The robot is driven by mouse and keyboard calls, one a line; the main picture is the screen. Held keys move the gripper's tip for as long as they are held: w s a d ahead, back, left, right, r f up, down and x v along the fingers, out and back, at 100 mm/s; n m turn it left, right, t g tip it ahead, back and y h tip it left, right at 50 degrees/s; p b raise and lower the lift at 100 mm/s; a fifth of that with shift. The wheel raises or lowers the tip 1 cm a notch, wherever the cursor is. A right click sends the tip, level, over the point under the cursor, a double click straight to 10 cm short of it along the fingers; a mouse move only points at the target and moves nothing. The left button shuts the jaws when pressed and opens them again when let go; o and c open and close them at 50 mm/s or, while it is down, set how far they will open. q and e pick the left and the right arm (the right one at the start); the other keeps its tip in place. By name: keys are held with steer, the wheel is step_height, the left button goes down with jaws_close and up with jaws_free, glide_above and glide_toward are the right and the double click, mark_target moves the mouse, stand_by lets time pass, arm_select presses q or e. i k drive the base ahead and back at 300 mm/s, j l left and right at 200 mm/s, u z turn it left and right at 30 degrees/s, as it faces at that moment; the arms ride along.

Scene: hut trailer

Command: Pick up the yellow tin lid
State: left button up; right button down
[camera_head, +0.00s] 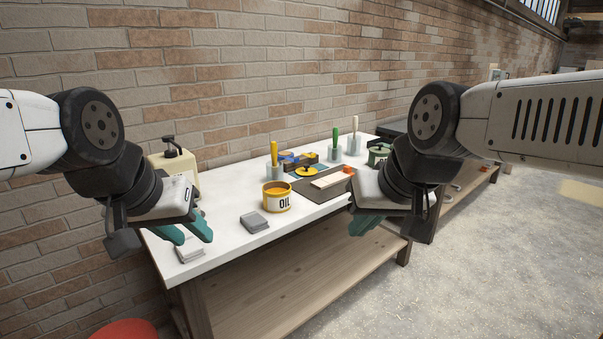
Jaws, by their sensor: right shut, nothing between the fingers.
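The yellow tin lid (306,171) looks like a flat yellow disc with a small dark spot in its middle. It lies towards the back of the white-topped bench (226,243), beside a dark mat (312,190). A yellow tin marked OIL (277,198) stands in front of it, to the left. My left gripper (193,239) is open and empty over the bench's left end, well away from the lid. My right gripper (360,231) is shut and empty near the bench's front edge, to the right of the lid and apart from it.
Grey pads (254,222) lie near the front. Holders with a yellow-handled tool (274,154), a green-handled tool (335,139) and a pale-handled one (355,130) stand behind. A cream pump can (178,167) stands at the left, by the brick wall.

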mark_target(305, 171)
steer(key=i+l+u, duration=0.1)
steer(key=u, duration=0.45)
steer(key=i+l+u, duration=0.35)
steer(key=l, duration=0.3)
steer(key=i+l+u, duration=0.15)
steer(key=l, duration=0.25)
steer(key=i+l+u, duration=0.2)
steer(key=l, duration=0.15)
steer(key=i+l, duration=0.1)
steer(key=l, duration=0.3)
steer(key=i+l, duration=0.15)
steer(key=l, duration=0.2)
steer(key=i+l, duration=0.1)
steer(key=l, duration=0.3)
